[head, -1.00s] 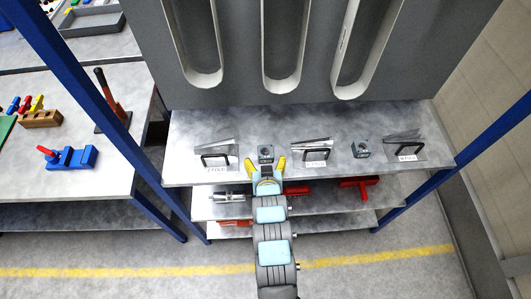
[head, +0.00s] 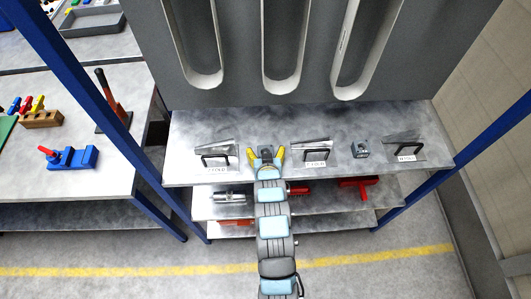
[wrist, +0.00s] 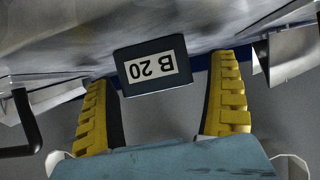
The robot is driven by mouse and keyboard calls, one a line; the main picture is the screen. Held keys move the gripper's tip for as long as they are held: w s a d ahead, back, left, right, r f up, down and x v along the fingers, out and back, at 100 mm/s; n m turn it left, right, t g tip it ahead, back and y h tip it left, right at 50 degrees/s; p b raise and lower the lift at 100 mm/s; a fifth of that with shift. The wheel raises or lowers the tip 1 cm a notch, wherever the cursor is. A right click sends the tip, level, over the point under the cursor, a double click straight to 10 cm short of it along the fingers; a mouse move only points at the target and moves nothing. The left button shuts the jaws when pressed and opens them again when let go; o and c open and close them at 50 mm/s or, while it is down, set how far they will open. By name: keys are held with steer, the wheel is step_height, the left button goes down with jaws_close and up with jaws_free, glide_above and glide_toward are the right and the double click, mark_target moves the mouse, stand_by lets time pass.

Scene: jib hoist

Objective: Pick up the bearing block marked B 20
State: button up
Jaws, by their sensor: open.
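The bearing block marked B 20 (wrist: 153,65) is a small dark block with a white label. In the wrist view the label is upside down, and the block lies ahead of and between my fingers. In the head view this block (head: 266,149) stands on the shelf top, partly hidden by my gripper. My gripper (head: 267,157) has yellow fingers, spread on either side of the block. In the wrist view the fingers of my gripper (wrist: 163,115) are apart with nothing clamped. Contact with the block cannot be told.
A second grey block (head: 360,149) stands farther right on the shelf top (head: 360,122). Labelled stands with black handles sit left (head: 216,160) and right (head: 316,158) of my gripper, and another at far right (head: 408,151). A grey slotted panel (head: 310,85) rises behind.

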steer(key=c, duration=1.3)
steer(key=shift+c, duration=0.2)
steer(key=shift+r, duration=0.1)
